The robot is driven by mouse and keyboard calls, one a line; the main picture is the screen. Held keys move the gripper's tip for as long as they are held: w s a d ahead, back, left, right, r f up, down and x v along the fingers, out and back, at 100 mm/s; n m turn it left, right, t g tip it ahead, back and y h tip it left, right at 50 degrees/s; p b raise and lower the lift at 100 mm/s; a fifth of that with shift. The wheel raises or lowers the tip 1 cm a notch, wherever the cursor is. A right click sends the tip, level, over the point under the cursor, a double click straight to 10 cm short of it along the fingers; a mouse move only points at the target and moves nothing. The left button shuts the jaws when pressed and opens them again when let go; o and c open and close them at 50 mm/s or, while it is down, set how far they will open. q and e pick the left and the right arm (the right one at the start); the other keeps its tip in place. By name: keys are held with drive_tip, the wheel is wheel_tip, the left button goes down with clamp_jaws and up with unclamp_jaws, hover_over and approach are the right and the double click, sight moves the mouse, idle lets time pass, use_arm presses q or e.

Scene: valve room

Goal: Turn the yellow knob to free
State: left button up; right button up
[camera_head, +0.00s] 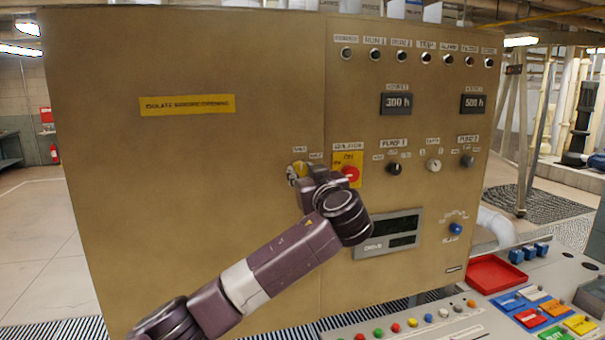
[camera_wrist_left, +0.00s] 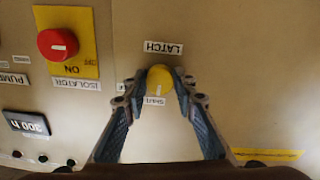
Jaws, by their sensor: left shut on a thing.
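The yellow knob (camera_head: 298,168) is on the front of the tan cabinet, left of the red isolator knob (camera_head: 350,174). My left gripper (camera_head: 296,174) reaches it from the front, and the wrist partly hides it in the head view. In the left wrist view, which is turned upside down, the two fingers of my left gripper (camera_wrist_left: 160,84) close on opposite sides of the yellow knob (camera_wrist_left: 160,76). Small white labels sit above and below the knob there; the upper one reads LATCH, the lower one is hard to read. My right gripper is not in view.
The red isolator knob (camera_wrist_left: 58,43) on its yellow plate is close beside my left gripper. Pump knobs (camera_head: 394,168) and a drive display (camera_head: 390,236) are farther right. A sloped console with buttons and a red tray (camera_head: 493,272) stands at lower right.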

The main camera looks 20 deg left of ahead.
use_arm(q)
drive_tip(key=shift+f+m+b, duration=0.2)
drive_tip(key=shift+m+b, duration=0.55)
drive_tip(key=shift+b, duration=0.75)
drive_tip(key=shift+f+m+b, duration=0.15)
drive_tip(key=shift+m+b, duration=0.6)
drive_tip(key=shift+b, duration=0.75)
drive_tip(key=shift+r+m, duration=0.15)
drive_tip(key=shift+m, duration=0.25)
drive_tip(key=shift+r+m+b, duration=0.15)
drive_tip(key=shift+m+b, duration=0.15)
drive_tip(key=shift+m, duration=0.7)
drive_tip(key=m, duration=0.4)
drive_tip(key=shift+r, duration=0.1)
drive_tip(key=m+p, duration=0.1)
drive_tip(key=m, duration=0.3)
drive_tip(key=shift+m, duration=0.3)
drive_tip(key=shift+m+p, duration=0.5)
drive_tip(key=shift+m, duration=1)
drive_tip(key=o, duration=1.2)
drive_tip(key=shift+c, duration=0.2)
